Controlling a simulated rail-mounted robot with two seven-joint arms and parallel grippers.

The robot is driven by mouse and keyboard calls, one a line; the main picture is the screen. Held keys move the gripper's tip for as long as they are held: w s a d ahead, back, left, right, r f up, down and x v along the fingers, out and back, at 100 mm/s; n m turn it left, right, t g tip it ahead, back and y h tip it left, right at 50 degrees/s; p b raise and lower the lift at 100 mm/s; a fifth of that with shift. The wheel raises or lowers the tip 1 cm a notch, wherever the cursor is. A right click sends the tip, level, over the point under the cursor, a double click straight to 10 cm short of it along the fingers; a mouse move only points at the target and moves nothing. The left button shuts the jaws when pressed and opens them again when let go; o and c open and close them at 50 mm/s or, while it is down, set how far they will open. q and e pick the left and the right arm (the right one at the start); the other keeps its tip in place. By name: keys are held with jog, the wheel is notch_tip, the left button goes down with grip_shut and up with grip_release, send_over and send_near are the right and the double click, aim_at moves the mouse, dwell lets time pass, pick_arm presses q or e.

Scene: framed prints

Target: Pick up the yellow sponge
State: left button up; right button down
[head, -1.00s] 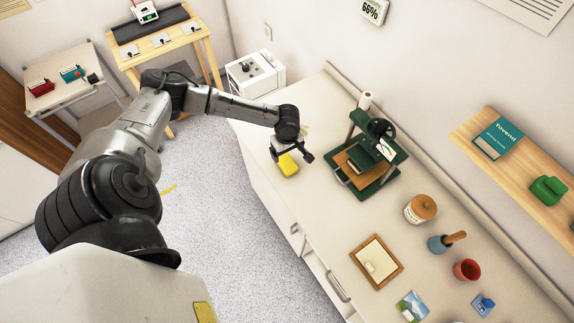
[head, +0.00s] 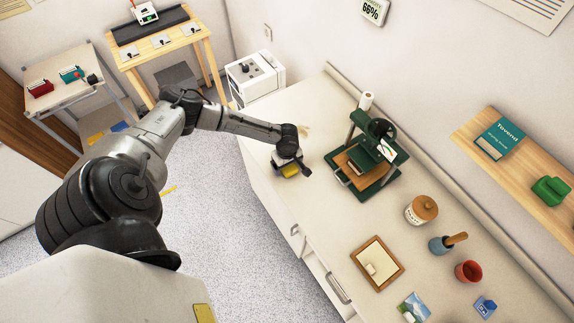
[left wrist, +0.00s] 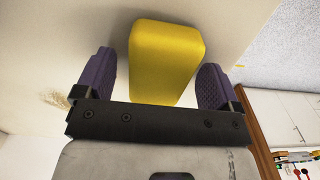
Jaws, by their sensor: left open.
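The yellow sponge (head: 290,171) lies on the white counter near its front edge, partly hidden under my left gripper (head: 293,169) in the head view. In the left wrist view the sponge (left wrist: 166,62) sits between the two purple finger pads of my left gripper (left wrist: 154,82). The gripper is open, and a gap shows on each side of the sponge. My right gripper is not in view.
A green press (head: 368,155) stands on the counter just right of the gripper. A lidded jar (head: 421,209), a framed board (head: 376,262) and a red cup (head: 468,271) are farther right. A white box-shaped device (head: 254,77) stands beyond the counter's far end.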

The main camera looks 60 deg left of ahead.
pick_arm(q)
jog(key=c, duration=1)
jog(key=shift+r, duration=0.15)
jog(key=shift+r, duration=0.6)
notch_tip(320, 180, up, 3)
jog(key=w+d+r, duration=0.6)
jog(key=w+d, duration=0.2)
jog(key=shift+w+r, duration=0.3)
jog(key=shift+w, duration=0.05)
